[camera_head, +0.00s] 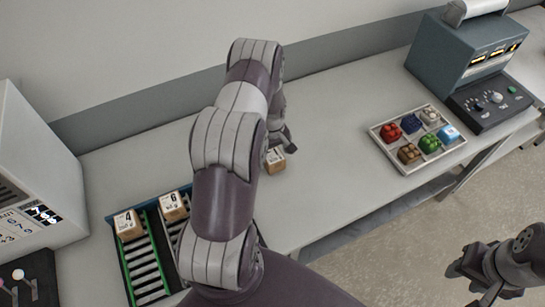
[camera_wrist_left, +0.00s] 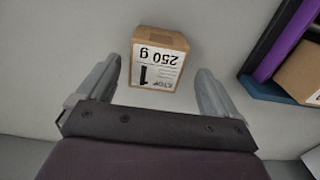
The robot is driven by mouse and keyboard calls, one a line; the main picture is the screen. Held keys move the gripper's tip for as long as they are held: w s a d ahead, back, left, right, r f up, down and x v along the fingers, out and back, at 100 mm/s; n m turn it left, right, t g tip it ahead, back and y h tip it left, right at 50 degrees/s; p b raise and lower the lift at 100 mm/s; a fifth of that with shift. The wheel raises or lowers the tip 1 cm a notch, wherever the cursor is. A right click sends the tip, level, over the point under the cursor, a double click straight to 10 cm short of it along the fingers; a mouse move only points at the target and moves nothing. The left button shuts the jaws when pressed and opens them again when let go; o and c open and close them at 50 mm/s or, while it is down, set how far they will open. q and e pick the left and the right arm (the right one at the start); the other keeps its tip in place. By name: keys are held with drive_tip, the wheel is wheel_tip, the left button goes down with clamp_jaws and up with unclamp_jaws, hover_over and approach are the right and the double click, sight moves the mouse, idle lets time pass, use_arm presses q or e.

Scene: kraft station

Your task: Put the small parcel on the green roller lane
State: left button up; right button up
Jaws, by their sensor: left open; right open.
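The small parcel (camera_head: 275,160) is a brown box with a white label, on the table just right of my left arm. In the left wrist view the parcel (camera_wrist_left: 159,58) reads "1" and "250 g" and lies ahead, between the lines of the two fingers. My left gripper (camera_wrist_left: 160,82) is open and empty; in the head view the arm partly hides it. The green roller lane (camera_head: 145,276) is at lower left, with a parcel marked 4 (camera_head: 128,225) at its far end. My right gripper (camera_head: 464,287) is open and empty at lower right, away from the table.
A parcel marked 6 (camera_head: 174,206) sits on the neighbouring lane, partly hidden by my arm. A purple rail (camera_wrist_left: 283,38) shows in the wrist view. A tray (camera_head: 394,172) of coloured blocks and a blue-grey machine (camera_head: 442,62) stand right. Between parcel and tray the table is clear.

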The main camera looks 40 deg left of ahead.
sight(274, 155)
use_arm(q)
drive_tip(key=f, duration=0.3)
drive_tip(key=shift+w+d+f+p, duration=0.2)
drive_tip(key=shift+w+f+p, duration=0.1)
drive_tip(key=shift+f+p, duration=0.1)
drive_tip(key=shift+s+r, duration=0.15)
drive_tip(key=shift+s, duration=0.05)
drive_tip(key=c, duration=0.9)
drive_tip(key=shift+w, duration=0.15)
drive_tip(key=c, duration=0.4)
